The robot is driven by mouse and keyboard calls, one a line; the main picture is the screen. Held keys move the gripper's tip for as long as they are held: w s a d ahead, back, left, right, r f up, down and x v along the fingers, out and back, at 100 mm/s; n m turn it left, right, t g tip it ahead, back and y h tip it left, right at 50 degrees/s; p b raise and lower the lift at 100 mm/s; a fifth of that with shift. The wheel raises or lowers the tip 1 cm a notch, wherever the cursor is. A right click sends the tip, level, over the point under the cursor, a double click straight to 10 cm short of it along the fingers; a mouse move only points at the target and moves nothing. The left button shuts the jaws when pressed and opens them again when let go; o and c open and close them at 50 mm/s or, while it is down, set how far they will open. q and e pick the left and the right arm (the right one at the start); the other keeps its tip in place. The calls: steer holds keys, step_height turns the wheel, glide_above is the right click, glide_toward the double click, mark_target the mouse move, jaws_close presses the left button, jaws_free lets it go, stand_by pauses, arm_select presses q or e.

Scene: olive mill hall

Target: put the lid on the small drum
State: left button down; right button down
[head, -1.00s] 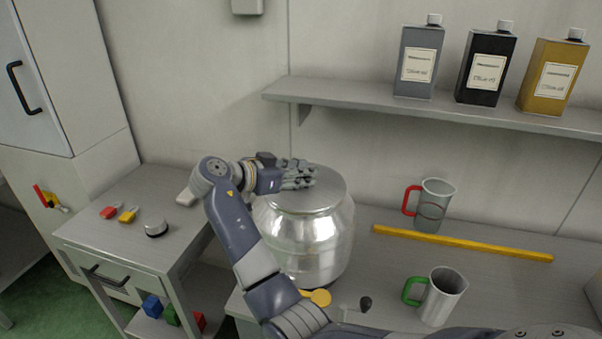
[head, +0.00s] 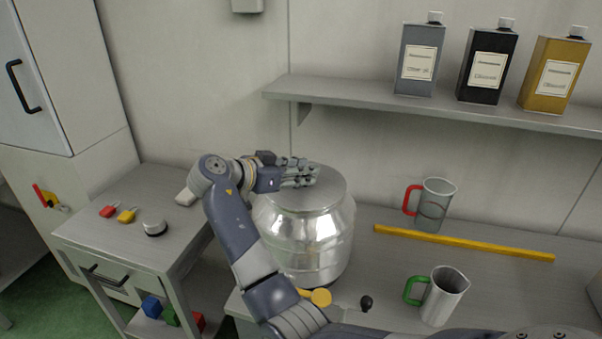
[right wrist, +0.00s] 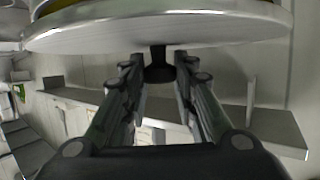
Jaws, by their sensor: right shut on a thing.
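The small drum (head: 310,245) is a shiny, round-bellied silver vessel standing on the bench in the head view. The lid (head: 326,192), a flat grey disc, lies level at the drum's mouth; I cannot tell whether it rests fully on the rim. My right gripper (head: 308,176) is over the lid. In the right wrist view my right gripper (right wrist: 159,75) is shut on the black knob (right wrist: 159,68) of the lid (right wrist: 160,36). The gripper hides the knob and part of the lid in the head view. My left gripper is not in view.
A shelf (head: 430,105) with bottles is above. A side table (head: 130,235) stands left.

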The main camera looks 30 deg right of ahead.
steer(key=shift+f+b, duration=0.35)
steer(key=shift+f, duration=0.05)
stand_by(0.4)
steer(key=c, duration=1.6)
jaws_free()
steer(key=shift+r, duration=0.1)
steer(key=shift+o, duration=0.2)
steer(key=shift+a, duration=0.15)
steer(key=v, duration=1.1)
steer(key=shift+p, duration=0.3)
steer(key=shift+s, duration=0.1)
